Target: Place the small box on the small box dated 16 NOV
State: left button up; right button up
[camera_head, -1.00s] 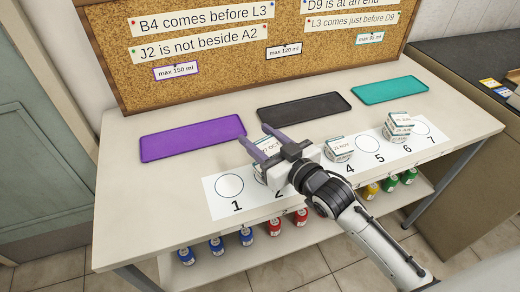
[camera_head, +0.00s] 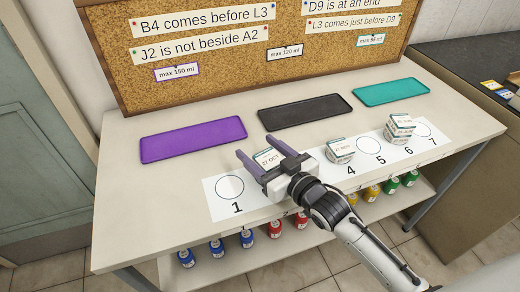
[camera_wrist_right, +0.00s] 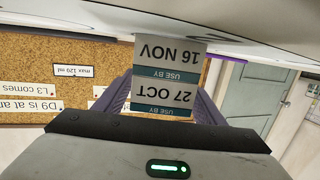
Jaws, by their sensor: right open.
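The small box dated 27 OCT (camera_head: 268,158) is between the fingers of my right gripper (camera_head: 254,149), near spot 2 of the numbered strip. My right gripper is open around it. In the right wrist view, which is upside down, the 27 OCT box (camera_wrist_right: 163,96) is upright and directly against the box dated 16 NOV (camera_wrist_right: 169,60), which is below it. The 16 NOV box is hidden behind my gripper in the head view. My left gripper is not in view.
White numbered strip (camera_head: 222,207) runs along the bench front; circles 1, 5 and 7 are bare. Small boxes (camera_head: 340,150) stand near 4, and stacked boxes (camera_head: 400,128) near 6. Purple (camera_head: 193,139), black (camera_head: 304,110) and teal (camera_head: 391,91) trays behind are empty.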

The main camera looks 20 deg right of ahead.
jog(key=shift+r, duration=0.1)
jog(key=shift+s, duration=0.2)
jog(key=v, duration=1.1)
jog(key=shift+s+d, duration=0.15)
jog(key=shift+s, duration=0.1)
jog(key=shift+s, duration=0.1)
